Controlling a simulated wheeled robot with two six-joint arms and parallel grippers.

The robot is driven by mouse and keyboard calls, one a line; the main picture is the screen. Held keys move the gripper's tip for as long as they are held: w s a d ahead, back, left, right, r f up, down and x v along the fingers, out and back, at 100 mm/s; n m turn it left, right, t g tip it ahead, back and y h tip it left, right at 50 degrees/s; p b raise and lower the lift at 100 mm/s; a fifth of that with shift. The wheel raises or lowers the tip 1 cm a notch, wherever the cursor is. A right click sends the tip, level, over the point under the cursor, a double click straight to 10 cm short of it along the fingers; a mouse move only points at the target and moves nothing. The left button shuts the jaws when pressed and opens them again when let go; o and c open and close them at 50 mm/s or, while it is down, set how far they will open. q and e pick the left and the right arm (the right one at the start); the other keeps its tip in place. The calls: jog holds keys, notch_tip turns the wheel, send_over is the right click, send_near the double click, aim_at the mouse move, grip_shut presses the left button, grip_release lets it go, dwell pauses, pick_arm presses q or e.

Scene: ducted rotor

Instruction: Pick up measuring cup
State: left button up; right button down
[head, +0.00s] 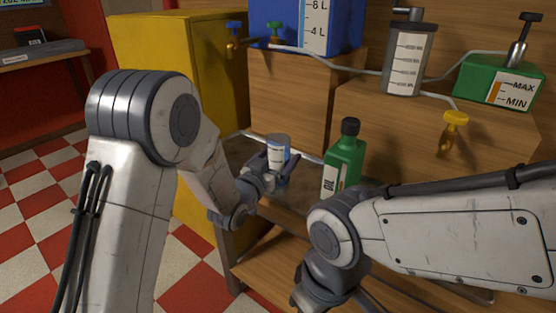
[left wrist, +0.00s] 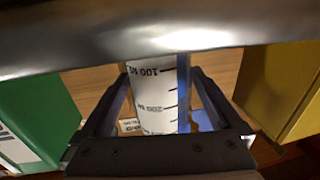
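The measuring cup (head: 279,147) is a small clear cup with a white scale label and a blue stripe. It stands on the wooden bench, left of the green bottle. My left gripper (head: 268,172) is at the cup, with its fingers around it. In the left wrist view the cup (left wrist: 160,100) fills the space between the fingertips (left wrist: 160,82), with its 100 and 200 marks showing. Whether the fingers press on it cannot be told. My right arm comes in from the right, and its fingers are not clearly seen.
A green bottle (head: 343,160) with a black cap stands close right of the cup. Behind are wooden blocks (head: 290,100) carrying a blue tank (head: 275,22), a grey cylinder (head: 408,60) and a green tank (head: 497,82). A yellow cabinet (head: 155,45) stands left.

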pick_arm(q)
jog(key=c, duration=1.4)
notch_tip(320, 180, up, 13)
jog(key=p, duration=0.3)
jog(key=shift+p, duration=0.4)
jog(key=shift+r+p, duration=0.7)
jog(key=shift+r, duration=0.45)
jog(key=shift+f, duration=0.1)
